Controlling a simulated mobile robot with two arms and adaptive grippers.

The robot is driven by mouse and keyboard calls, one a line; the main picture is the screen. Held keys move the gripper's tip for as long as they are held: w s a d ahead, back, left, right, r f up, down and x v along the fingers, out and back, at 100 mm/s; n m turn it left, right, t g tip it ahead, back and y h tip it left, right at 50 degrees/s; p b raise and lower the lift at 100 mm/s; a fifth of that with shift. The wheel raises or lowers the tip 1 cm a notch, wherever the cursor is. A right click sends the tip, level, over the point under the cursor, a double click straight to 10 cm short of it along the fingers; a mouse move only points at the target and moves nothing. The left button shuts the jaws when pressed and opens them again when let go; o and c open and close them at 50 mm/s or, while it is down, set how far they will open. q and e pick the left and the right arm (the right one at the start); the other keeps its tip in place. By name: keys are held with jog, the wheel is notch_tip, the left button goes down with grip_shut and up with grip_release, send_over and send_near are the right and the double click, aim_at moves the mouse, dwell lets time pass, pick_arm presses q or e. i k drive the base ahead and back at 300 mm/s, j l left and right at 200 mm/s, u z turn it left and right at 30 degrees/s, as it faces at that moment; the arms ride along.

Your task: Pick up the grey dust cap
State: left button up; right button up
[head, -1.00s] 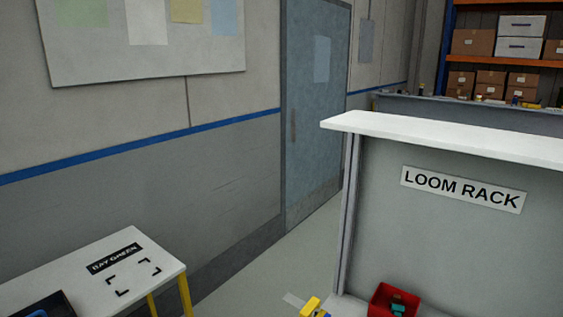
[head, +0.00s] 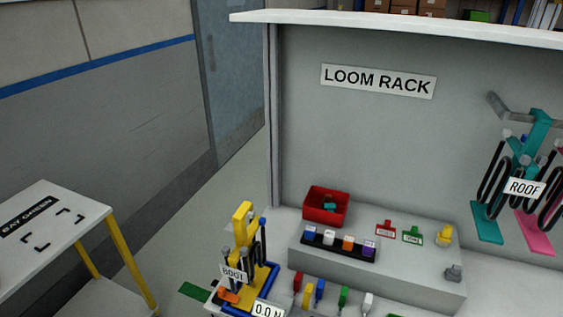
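A small grey piece (head: 453,273), which looks like the grey dust cap, sits near the right front end of the raised grey step (head: 400,283) below the LOOM RACK sign. It is small in the head view, so its exact shape is hard to tell. A yellow piece of similar size (head: 444,235) stands behind it on the same step. Neither of my grippers is in view.
On the step are a dark strip of coloured connectors (head: 338,245) and red and green tags. A red bin (head: 326,206) stands behind. Several coloured connectors lie in front; a yellow-and-blue holder (head: 243,255) stands left. Teal and pink looms (head: 525,180) hang right. A white table (head: 50,225) is far left.

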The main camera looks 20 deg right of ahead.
aim_at(453, 273)
jog(key=z, duration=1.8)
